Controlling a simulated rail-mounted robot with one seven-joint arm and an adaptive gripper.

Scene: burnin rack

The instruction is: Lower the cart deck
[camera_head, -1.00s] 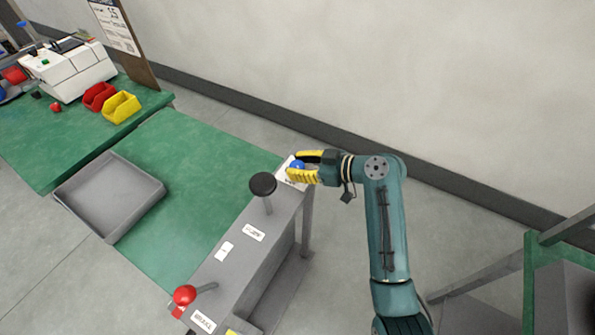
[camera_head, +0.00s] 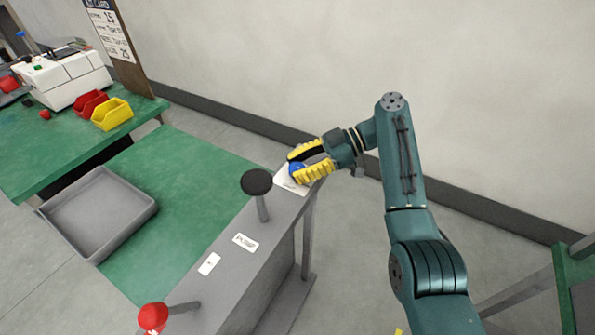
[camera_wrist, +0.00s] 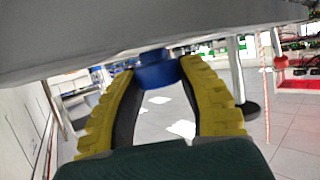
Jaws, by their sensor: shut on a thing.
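The blue knob (camera_head: 297,170) sits on a white label plate at the far end of the cart's grey control panel (camera_head: 222,290). My gripper (camera_head: 295,166) has its yellow fingers shut around this knob, one on each side. In the wrist view the blue knob (camera_wrist: 158,73) shows between the fingertips, under a grey surface. The cart's green deck (camera_head: 195,180) lies left of the panel, lower than the workbench beside it. The label under the knob is mostly covered.
A black-knobbed lever (camera_head: 257,182) and a red-knobbed lever (camera_head: 153,318) stand up from the panel. A grey tray (camera_head: 105,250) is on the deck's left side. The green workbench (camera_head: 55,155) holds yellow (camera_head: 112,114) and red bins (camera_head: 88,104). A wall runs behind my arm.

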